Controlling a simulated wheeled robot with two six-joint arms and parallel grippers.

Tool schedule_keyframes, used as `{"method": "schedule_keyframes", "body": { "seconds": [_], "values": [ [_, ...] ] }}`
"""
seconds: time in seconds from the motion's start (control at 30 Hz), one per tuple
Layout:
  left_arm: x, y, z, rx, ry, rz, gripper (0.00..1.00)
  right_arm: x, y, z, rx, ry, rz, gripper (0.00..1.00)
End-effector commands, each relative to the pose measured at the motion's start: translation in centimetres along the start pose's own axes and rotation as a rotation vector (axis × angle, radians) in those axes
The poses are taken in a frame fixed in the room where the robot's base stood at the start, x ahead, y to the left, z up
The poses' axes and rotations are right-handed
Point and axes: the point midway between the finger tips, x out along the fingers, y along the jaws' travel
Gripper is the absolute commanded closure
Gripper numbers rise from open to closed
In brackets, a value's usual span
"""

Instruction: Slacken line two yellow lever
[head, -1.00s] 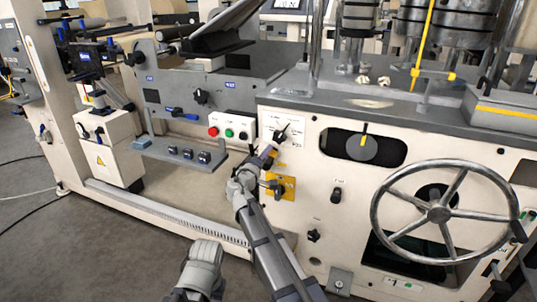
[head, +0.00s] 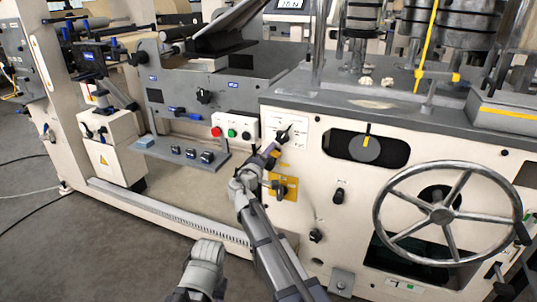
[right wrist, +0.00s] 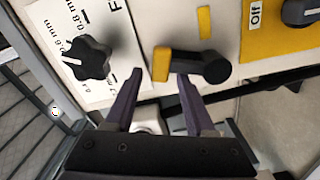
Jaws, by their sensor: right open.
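A short black lever with a yellow end (right wrist: 161,64) sits on the cream machine panel in the right wrist view. My right gripper (right wrist: 159,76) is open, its two dark fingers pointing at the panel. The yellow end lies just ahead of and between the fingertips; I cannot tell whether they touch it. In the head view my right gripper (head: 270,154) is at the panel, below the black star knob (head: 283,134), and largely hides the lever there.
The black star knob (right wrist: 88,57) on a white scale plate is left of the lever in the wrist view. A yellow plate (right wrist: 272,48) marked "Off" is to the right. A large handwheel (head: 441,214) stands out at the right. A button box (head: 233,129) is at the left.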

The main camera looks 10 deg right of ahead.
Motion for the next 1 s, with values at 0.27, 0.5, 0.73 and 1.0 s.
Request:
{"method": "schedule_keyframes", "body": {
  "seconds": [0.27, 0.5, 0.73, 1.0],
  "values": [
    [0.0, 0.0, 0.0, 0.000, 0.000, 0.000, 0.50, -2.8, 0.0, 0.1, 0.000, 0.002, -0.001, 0.45],
    [0.0, 0.0, 0.0, 0.000, 0.000, 0.000, 0.50, -6.4, 0.0, 0.1, 0.000, 0.002, -0.001, 0.45],
    [0.0, 0.0, 0.0, 0.000, 0.000, 0.000, 0.50, -7.8, 0.0, 0.0, 0.000, 0.001, 0.000, 0.45],
    [0.0, 0.0, 0.0, 0.000, 0.000, 0.000, 0.50, -7.8, 0.0, 0.0, 0.000, 0.000, 0.000, 0.45]
  ]
}}
